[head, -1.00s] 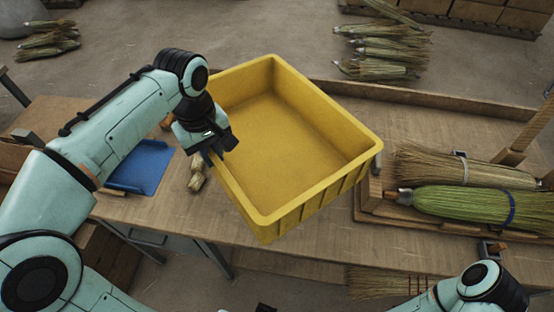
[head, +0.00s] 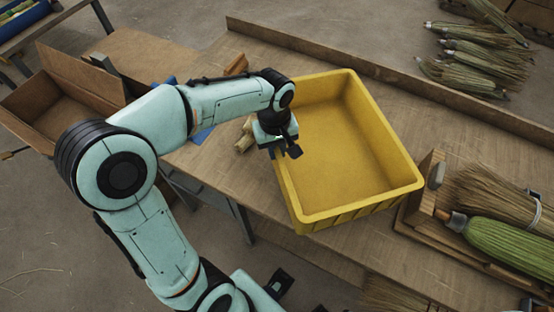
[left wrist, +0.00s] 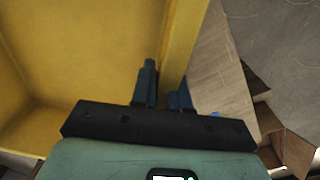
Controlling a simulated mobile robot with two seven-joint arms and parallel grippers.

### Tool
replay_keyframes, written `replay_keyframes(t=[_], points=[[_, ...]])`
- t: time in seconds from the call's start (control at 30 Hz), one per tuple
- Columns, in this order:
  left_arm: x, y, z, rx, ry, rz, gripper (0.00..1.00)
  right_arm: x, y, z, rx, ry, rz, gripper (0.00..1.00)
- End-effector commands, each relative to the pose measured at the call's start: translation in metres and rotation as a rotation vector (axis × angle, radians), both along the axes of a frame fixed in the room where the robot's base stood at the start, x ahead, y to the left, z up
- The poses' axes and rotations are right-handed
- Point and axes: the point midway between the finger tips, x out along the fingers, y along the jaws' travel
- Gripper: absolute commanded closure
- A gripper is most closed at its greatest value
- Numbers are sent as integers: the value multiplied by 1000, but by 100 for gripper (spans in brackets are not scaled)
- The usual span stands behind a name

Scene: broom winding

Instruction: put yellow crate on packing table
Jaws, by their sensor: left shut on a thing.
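The yellow crate (head: 340,145) is empty, upright and over the packing table (head: 450,125); its near corner is close to the table's front edge. I cannot tell whether its base touches the tabletop. My left gripper (head: 284,152) is shut on the crate's left wall. In the left wrist view, the fingers (left wrist: 163,92) straddle the wall of the crate (left wrist: 100,50), one inside and one outside. A dark-tipped part of mine (head: 278,283) shows at the bottom of the head view; it may be my right gripper, but its jaws are unclear.
A wooden holder with a tan broom (head: 490,195) and a green broom (head: 510,245) stands right of the crate. Small bundles (head: 243,137) and a blue item lie left of it. An open cardboard box (head: 60,100) is farther left.

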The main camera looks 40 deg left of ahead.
Motion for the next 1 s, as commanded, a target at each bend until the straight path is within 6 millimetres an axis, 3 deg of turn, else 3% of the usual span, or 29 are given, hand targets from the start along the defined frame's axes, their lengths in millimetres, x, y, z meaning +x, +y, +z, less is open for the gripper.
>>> replay_keyframes(t=[0.17, 0.5, 0.77, 0.8, 0.87, 1.0], points=[[2, 0, -10, -1, -8, 1, 100, 0, 0, -2, 0, 0, 0, 62], [2, 0, -49, 0, -7, 0, 100, -3, 0, -7, 0, 2, 0, 62], [2, 0, -51, 0, -9, 0, 100, -3, 0, -7, 0, 2, 0, 62], [0, 0, -52, 1, -1, 0, 79, -3, 0, -7, 0, 2, 0, 62], [0, 0, -52, 1, -1, 0, 61, -3, 0, -7, 0, 2, 0, 62], [0, 0, -52, 0, -1, 0, 61, -3, 0, -7, 0, 2, 0, 62]])
